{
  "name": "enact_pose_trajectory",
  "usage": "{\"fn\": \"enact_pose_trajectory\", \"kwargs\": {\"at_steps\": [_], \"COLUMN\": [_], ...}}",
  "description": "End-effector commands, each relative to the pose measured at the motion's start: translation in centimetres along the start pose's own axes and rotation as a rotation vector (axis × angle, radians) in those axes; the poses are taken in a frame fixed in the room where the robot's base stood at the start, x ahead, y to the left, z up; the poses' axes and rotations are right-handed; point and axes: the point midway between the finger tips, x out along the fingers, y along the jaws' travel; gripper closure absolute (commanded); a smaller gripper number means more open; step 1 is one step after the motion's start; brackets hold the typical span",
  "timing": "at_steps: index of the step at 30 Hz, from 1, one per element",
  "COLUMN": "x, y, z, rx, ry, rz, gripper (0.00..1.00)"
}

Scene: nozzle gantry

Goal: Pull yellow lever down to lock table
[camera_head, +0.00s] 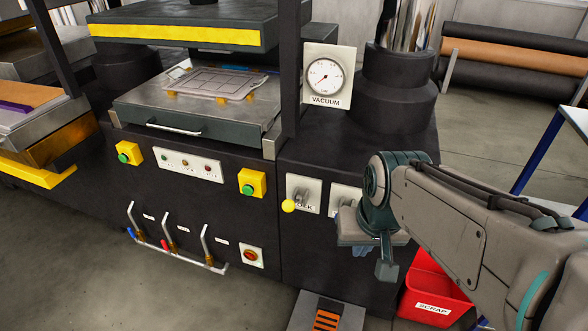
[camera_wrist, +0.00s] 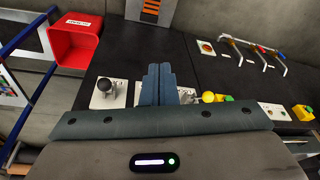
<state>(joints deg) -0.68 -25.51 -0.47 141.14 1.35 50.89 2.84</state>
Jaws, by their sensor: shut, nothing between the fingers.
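The yellow lever knob (camera_head: 288,206) sits at the lower left of a white plate (camera_head: 306,184) marked with partly covered lettering ending in "CK", on the dark machine front. In the wrist view the yellow knob (camera_wrist: 208,97) shows just right of my fingers, partly beside a white plate. My gripper (camera_wrist: 159,68) is shut and empty, its blue fingers pressed together. In the head view my gripper (camera_head: 362,250) is right of and below the lever, apart from it. The fingers hide part of the plate in the wrist view.
A second white plate with a dark knob (camera_wrist: 105,87) is left of my fingers in the wrist view. A vacuum gauge (camera_head: 325,76), green buttons (camera_head: 252,183) and several pipe handles (camera_head: 170,232) are on the machine. A red scrap bin (camera_head: 432,290) stands on the floor at right.

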Motion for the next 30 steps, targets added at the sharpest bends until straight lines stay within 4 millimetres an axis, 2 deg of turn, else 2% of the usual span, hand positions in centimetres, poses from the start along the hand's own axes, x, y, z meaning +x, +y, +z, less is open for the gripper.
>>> {"fn": "enact_pose_trajectory", "kwargs": {"at_steps": [3, 8, 14, 18, 24, 30], "x": [-0.7, -0.4, 1.5, 3.7, 6.9, 8.7], "y": [-0.9, -2.5, -4.3, -5.4, -6.6, -7.1], "z": [-3.2, -8.6, -15.1, -19.2, -23.1, -24.7], "rx": [0.076, 0.218, 0.401, 0.526, 0.661, 0.721], "ry": [-0.033, -0.088, -0.156, -0.201, -0.249, -0.268], "rz": [-0.039, -0.101, -0.161, -0.191, -0.214, -0.223], "gripper": [1.00, 1.00, 1.00, 1.00, 1.00, 1.00]}}
